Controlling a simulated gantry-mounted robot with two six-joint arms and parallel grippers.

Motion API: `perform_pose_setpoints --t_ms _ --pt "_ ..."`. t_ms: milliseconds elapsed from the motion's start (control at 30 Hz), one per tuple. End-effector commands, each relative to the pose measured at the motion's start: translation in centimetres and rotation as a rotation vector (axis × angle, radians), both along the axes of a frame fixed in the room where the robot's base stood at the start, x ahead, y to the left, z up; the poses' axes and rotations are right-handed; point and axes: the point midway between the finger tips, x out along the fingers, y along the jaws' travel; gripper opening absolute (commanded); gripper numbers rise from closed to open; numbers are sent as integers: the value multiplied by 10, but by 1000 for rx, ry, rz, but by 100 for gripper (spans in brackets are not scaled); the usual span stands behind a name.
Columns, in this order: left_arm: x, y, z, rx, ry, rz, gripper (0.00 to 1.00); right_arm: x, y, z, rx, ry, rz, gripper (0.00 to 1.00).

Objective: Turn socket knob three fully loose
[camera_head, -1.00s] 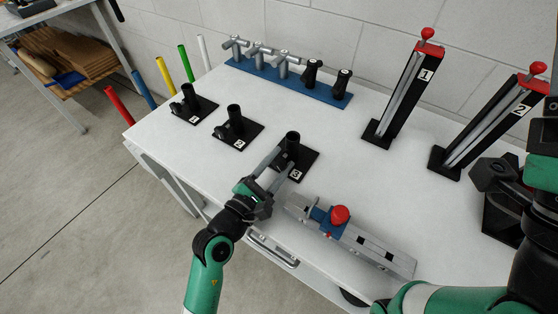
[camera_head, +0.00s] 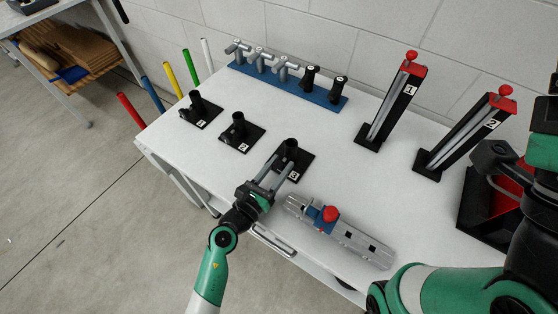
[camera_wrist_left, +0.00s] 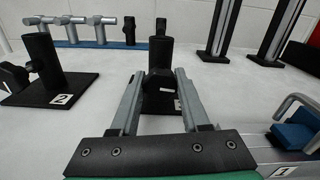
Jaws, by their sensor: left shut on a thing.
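Socket three is a black upright tube (camera_head: 291,147) on a black plate labelled 3 (camera_head: 304,166), the nearest of the three sockets on the white table. Its dark knob (camera_wrist_left: 159,80) sticks out low on the tube's near side and shows in the left wrist view, in front of the tube (camera_wrist_left: 160,52). My left gripper (camera_head: 276,161) reaches in from the front, its two long grey fingers on either side of the knob and shut on it. The fingers partly hide the knob in the head view. My right arm shows at the right edge; its fingers are not visible.
Sockets 1 (camera_head: 201,111) and 2 (camera_head: 239,132) stand to the left. A grey rail with a red knob (camera_head: 330,214) lies close to the right of my left gripper.

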Motion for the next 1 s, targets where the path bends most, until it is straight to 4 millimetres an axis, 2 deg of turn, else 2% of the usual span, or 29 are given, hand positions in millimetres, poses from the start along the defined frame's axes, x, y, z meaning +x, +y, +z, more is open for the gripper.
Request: perform_pose_setpoints --t_ms 33,300,1000 --pt "0 0 2 -35 25 1 0 0 0 6 0 0 0 73" --pt "0 0 2 -251 164 2 0 0 0 20 0 0 0 73" --pt "0 0 1 -809 526 1 0 0 0 50 0 0 0 73"
